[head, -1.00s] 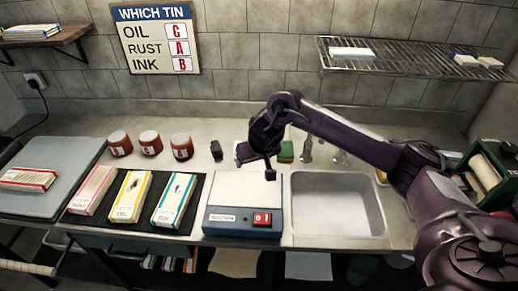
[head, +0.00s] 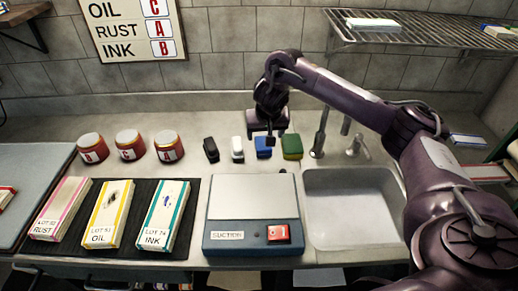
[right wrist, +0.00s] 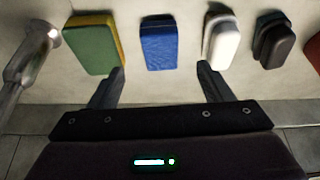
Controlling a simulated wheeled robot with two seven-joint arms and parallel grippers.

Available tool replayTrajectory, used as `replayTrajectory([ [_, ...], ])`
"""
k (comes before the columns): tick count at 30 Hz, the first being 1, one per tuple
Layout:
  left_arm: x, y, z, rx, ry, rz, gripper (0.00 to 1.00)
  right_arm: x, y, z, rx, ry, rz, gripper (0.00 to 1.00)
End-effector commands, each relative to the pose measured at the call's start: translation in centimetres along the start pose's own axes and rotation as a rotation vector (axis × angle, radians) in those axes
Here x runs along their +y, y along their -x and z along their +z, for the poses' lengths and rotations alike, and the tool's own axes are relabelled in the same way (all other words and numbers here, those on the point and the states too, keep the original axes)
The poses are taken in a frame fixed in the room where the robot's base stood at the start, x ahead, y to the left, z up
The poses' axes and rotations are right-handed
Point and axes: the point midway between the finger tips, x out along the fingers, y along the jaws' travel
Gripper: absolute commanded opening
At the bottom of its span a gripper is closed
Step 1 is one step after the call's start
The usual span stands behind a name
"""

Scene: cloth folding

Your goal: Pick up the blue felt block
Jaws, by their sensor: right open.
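The blue felt block (head: 263,149) stands on the counter behind the suction box, between a white block (head: 237,150) and a green block with a yellow side (head: 292,147). My right gripper (head: 267,140) is above the blue block and partly covers it in the head view. In the right wrist view the blue block (right wrist: 158,46) lies ahead of the gap between the open, empty fingers (right wrist: 160,80). One fingertip shows near the green block (right wrist: 92,45), the other near the white block (right wrist: 220,36); I cannot tell whether they touch. My left gripper is not in view.
A black block (head: 210,150) stands left of the white one. Three red-brown tins (head: 130,146) stand farther left. The suction box (head: 253,205) is in front, with a sink (head: 352,215) to its right. A tap (head: 320,135) stands close to the green block.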

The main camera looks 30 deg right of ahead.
Motion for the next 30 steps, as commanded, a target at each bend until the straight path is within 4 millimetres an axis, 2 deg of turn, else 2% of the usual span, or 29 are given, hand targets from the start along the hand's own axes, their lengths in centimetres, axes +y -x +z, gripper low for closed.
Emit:
replayTrajectory([
  [7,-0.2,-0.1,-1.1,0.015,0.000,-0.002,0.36,0.0,-2.5,0.0,-0.003,0.000,0.001,0.73],
  [18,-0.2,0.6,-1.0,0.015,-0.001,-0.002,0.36,-0.1,-7.4,-0.4,-0.002,0.000,0.001,0.73],
  [26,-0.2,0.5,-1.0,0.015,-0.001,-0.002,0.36,-0.2,-7.8,-0.5,0.000,0.001,-0.001,0.73],
  [27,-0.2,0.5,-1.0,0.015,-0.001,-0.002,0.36,-0.2,-7.8,-0.5,0.000,0.001,-0.001,0.71],
  [30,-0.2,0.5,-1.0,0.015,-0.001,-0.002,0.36,-0.2,-7.8,-0.5,0.000,0.001,-0.001,0.58],
])
